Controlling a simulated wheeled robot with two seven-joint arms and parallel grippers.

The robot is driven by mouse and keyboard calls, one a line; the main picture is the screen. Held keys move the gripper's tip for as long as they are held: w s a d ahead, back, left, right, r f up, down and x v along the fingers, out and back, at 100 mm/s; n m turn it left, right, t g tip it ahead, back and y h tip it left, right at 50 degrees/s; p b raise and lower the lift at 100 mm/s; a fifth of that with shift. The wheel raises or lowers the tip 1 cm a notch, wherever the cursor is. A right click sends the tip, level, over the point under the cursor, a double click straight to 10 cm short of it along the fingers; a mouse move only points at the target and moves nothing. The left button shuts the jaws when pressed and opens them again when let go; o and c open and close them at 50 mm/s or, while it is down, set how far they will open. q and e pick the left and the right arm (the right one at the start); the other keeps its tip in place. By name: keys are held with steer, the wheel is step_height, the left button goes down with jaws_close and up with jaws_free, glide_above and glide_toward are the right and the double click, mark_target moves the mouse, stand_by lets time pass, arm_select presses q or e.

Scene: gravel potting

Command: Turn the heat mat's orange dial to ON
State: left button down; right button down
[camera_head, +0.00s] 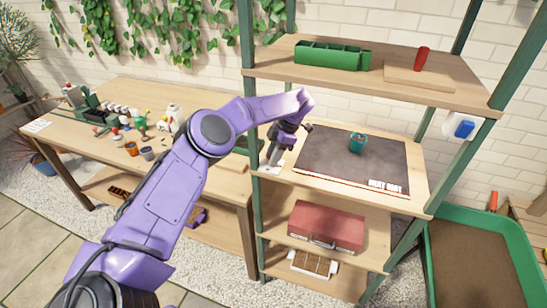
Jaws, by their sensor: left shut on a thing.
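The dark heat mat (330,168) lies on the middle shelf of the rack, with a white label at its front right corner. A small white control plate (276,167) is at the shelf's left end, beside the mat. My left gripper (272,157) points down at this plate and is shut on the dial there. The orange dial itself is hidden by the fingers, so its setting cannot be read. My right gripper is out of view.
A teal pot (357,143) stands on the mat. The upper shelf (352,81) holds a green planter (331,55) and a red object on a board. A red toolbox (326,225) sits below. The potting bench (104,150) at left carries small pots and tools.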

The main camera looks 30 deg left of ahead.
arm_select(q)
steer(key=shift+n, duration=0.7)
steer(key=shift+h, duration=0.3)
steer(key=c, duration=1.2)
jaws_free()
steer(key=shift+g, duration=0.3)
